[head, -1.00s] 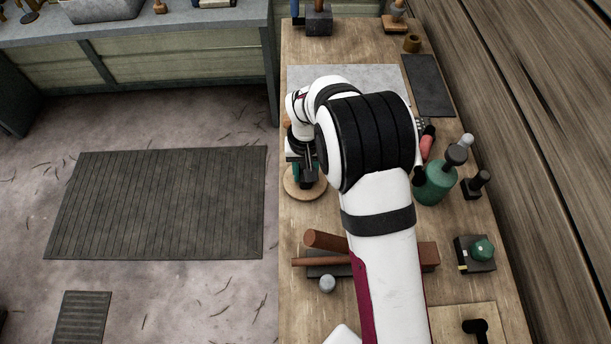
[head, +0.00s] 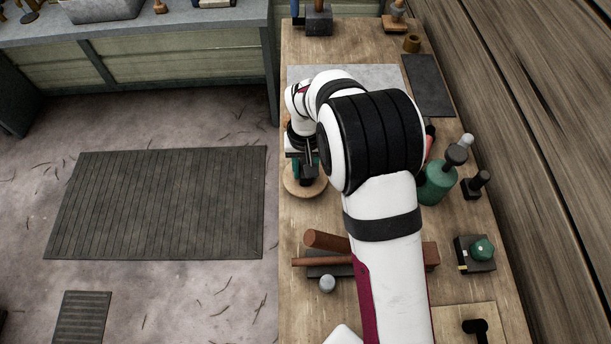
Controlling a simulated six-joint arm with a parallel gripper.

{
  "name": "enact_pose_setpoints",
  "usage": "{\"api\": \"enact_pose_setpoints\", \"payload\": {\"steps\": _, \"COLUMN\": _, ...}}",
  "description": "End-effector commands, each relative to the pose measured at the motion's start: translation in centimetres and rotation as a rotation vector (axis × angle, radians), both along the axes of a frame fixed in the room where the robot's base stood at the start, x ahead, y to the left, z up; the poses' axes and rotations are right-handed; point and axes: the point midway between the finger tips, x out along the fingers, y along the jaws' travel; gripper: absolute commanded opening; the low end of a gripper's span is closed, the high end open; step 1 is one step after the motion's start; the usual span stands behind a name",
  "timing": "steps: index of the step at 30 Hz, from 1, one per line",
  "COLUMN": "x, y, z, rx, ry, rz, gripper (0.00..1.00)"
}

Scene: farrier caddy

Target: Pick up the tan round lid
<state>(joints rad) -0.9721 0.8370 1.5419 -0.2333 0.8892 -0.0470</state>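The tan round lid (head: 302,189) lies on the wooden workbench near its left edge, below my gripper in the picture. Only its front part shows; my gripper and wrist hide the rest. My gripper (head: 306,172) points down over the lid. Its fingers are small and partly hidden, so I cannot tell whether they are open or shut, or whether they touch the lid. A bit of dark green shows beside the fingers.
A green bottle (head: 437,184) stands right of my arm. Reddish-brown bars (head: 318,261) and a grey ball (head: 327,284) lie in front. A dark slab (head: 428,85) and a grey sheet (head: 386,76) lie toward the back. Bare bench shows between lid and bars.

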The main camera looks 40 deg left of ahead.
Motion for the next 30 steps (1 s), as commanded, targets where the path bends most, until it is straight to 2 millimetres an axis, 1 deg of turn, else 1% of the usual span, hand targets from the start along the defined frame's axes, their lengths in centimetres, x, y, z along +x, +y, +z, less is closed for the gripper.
{"api": "enact_pose_setpoints", "payload": {"steps": 7, "x": 0.0, "y": 0.0, "z": 1.0, "rx": 0.001, "ry": -0.001, "rz": 0.0, "gripper": 0.0}}
{"api": "enact_pose_setpoints", "payload": {"steps": 21, "x": 0.0, "y": 0.0, "z": 4.9, "rx": 0.001, "ry": -0.001, "rz": 0.0, "gripper": 0.0}}
{"api": "enact_pose_setpoints", "payload": {"steps": 25, "x": 0.0, "y": 0.0, "z": 5.4, "rx": 0.0, "ry": -0.001, "rz": 0.001, "gripper": 0.0}}
{"api": "enact_pose_setpoints", "payload": {"steps": 30, "x": 0.0, "y": 0.0, "z": 5.4, "rx": 0.0, "ry": -0.001, "rz": 0.001, "gripper": 0.0}}
